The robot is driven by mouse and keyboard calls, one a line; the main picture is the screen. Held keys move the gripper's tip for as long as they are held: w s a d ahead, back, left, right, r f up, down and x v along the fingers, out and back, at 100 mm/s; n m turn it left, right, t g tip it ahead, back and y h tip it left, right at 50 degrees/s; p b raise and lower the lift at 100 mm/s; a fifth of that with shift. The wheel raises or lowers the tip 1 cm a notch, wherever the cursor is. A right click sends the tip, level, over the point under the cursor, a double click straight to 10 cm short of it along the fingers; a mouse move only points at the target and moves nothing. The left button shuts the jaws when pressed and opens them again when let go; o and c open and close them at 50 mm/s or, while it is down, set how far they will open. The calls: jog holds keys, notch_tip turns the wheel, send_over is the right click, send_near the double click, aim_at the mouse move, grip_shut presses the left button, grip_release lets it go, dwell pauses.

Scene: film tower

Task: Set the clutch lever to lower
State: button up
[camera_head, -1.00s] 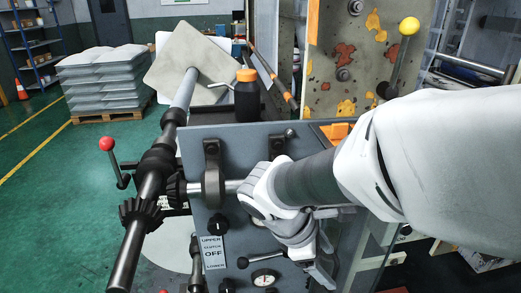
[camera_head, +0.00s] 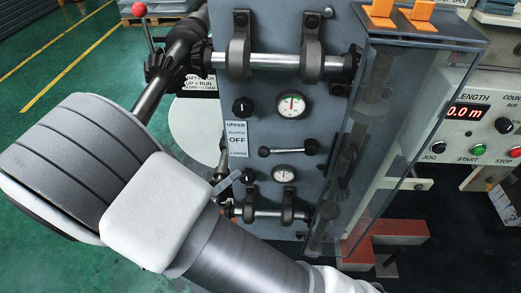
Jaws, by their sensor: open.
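The clutch lever (camera_head: 289,150) is a short bar with a black end knob on the grey machine panel. It lies about level, its knob pointing left beside the lower part of the clutch label (camera_head: 238,140). The label reads UPPER, OFF and LOWER from top to bottom. My arm fills the lower left and hides most of my gripper. A thin light-grey strip, seemingly one finger of my gripper (camera_head: 227,182), shows past the arm, below and left of the lever knob. It looks apart from the lever; the other finger is hidden.
Two dials sit above (camera_head: 292,105) and below (camera_head: 284,174) the lever. A black knob (camera_head: 243,106) is above the label. Shafts (camera_head: 272,62) cross the panel top and bottom. A clear guard (camera_head: 400,130) stands right, beside a control box (camera_head: 478,125). Green floor lies left.

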aim_at(260, 154)
jog(key=b+x, duration=0.3)
jog(key=x, duration=1.4)
jog(key=shift+w+d, duration=0.1)
jog(key=shift+w, duration=0.1)
grip_shut()
dwell(0.7)
